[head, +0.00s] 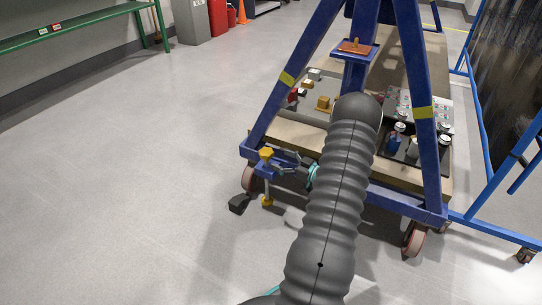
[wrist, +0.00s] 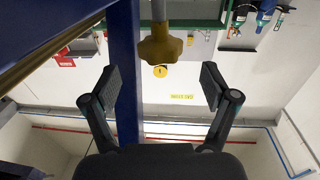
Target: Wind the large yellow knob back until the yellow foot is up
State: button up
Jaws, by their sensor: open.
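The large yellow knob (head: 266,153) is at the left front corner of the blue wheeled frame. In the wrist view the lobed knob (wrist: 160,46) sits on a grey shaft, centred between my fingertips but beyond them. The yellow foot (head: 267,201) hangs below the knob near the floor in the head view; whether it touches the floor cannot be told. My gripper (head: 281,160) is just right of the knob, partly hidden by my arm. In the wrist view my gripper (wrist: 160,86) is open, with nothing between its fingers.
A blue post (wrist: 126,75) stands close beside my left finger in the wrist view. A caster wheel (head: 249,178) and a black pedal-like part (head: 239,203) are near the foot. The floor (head: 120,170) to the left is clear.

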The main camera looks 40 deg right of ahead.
jog(key=shift+v, duration=2.55)
